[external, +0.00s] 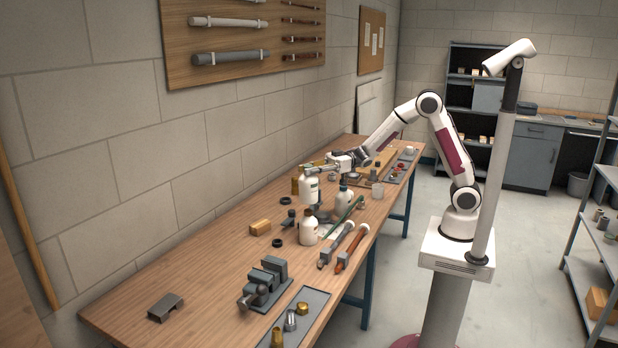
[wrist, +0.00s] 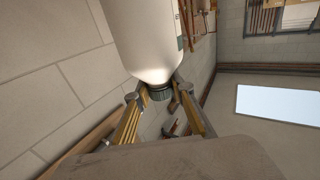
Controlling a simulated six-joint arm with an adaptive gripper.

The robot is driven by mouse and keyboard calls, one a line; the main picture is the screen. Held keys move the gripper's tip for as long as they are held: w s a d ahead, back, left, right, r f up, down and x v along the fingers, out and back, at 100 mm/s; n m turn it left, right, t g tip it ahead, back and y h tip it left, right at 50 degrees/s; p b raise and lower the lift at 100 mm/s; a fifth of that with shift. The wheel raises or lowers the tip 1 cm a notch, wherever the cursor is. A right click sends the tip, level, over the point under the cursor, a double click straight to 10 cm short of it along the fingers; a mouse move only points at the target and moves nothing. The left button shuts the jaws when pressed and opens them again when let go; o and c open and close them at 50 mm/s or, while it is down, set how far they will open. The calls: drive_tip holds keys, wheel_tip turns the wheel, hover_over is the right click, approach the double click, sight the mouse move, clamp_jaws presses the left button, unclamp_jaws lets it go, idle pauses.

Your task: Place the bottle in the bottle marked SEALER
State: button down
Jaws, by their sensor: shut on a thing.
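A white bottle with a dark cap (external: 308,190) hangs upright from my gripper (external: 314,168), above the workbench. In the wrist view the fingers of my gripper (wrist: 160,96) close around the cap, and the white bottle body (wrist: 148,40) extends past them. Two similar white bottles stand on the bench: one (external: 308,229) in front of the held bottle, the other (external: 344,201) to its right. Part of a label shows on the held bottle, but no label is readable, so I cannot tell which is marked SEALER.
The wooden workbench (external: 190,285) runs along the block wall. Small dark rings lie left of the bottles. The front-left bench top is mostly clear.

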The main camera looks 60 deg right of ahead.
sight(300, 180)
drive_tip(key=shift+f, duration=1.95)
drive_tip(key=c, duration=1.7)
unclamp_jaws()
drive_tip(key=shift+v, duration=6)
